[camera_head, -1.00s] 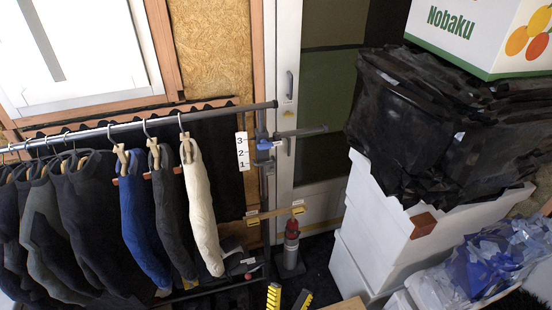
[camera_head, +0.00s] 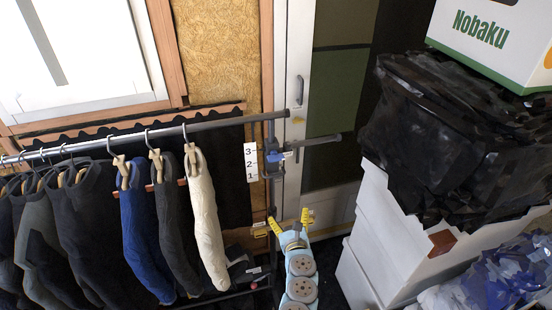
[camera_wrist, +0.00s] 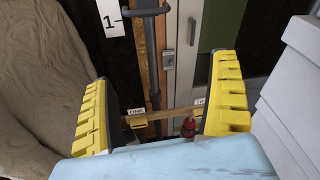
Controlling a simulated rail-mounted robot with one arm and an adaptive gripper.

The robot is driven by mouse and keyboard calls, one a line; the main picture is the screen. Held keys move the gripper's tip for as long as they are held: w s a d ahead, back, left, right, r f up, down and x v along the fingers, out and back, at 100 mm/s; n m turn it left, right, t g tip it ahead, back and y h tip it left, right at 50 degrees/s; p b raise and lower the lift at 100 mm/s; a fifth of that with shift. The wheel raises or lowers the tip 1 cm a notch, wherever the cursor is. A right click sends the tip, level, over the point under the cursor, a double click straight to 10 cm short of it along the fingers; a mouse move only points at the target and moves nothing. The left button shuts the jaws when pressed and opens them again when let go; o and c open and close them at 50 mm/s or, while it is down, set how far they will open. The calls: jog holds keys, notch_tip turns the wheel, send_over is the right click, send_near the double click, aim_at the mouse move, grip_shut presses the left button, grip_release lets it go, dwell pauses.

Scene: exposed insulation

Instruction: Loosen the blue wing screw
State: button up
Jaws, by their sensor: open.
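The blue wing screw (camera_head: 274,158) sits on the upright post at the right end of the clothes rack, beside a white number strip (camera_head: 251,162) marked 3, 2, 1. It is small, and its exact turn cannot be told. My gripper (camera_head: 290,222) is below it and slightly right, with its yellow fingers pointing up. In the wrist view my gripper (camera_wrist: 160,98) is open and empty, with the dark post (camera_wrist: 152,60) seen between and beyond the fingers. The wing screw cannot be made out in the wrist view.
Hanging jackets (camera_head: 145,230) fill the rack at left, the white one (camera_head: 206,220) closest to the post. A grey door (camera_head: 297,110) stands behind. White boxes (camera_head: 395,235) with black bags (camera_head: 440,140) stand at right. A red bottle (camera_wrist: 189,127) stands beyond my fingers.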

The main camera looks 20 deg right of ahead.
jog(key=t+y, duration=0.2)
send_near(277, 161)
jog(key=shift+m, duration=0.3)
jog(key=w, duration=0.5)
jog(key=shift+w+d+b, duration=0.15)
jog(key=shift+w+b, duration=0.1)
jog(key=shift+b, duration=0.1)
jog(key=shift+w+d+b, duration=0.15)
jog(key=shift+w+b, duration=1.25)
jog(key=shift+w, duration=0.2)
jog(key=shift+w+d+b, duration=0.15)
jog(key=shift+w+b, duration=0.85)
jog(key=shift+w, duration=0.25)
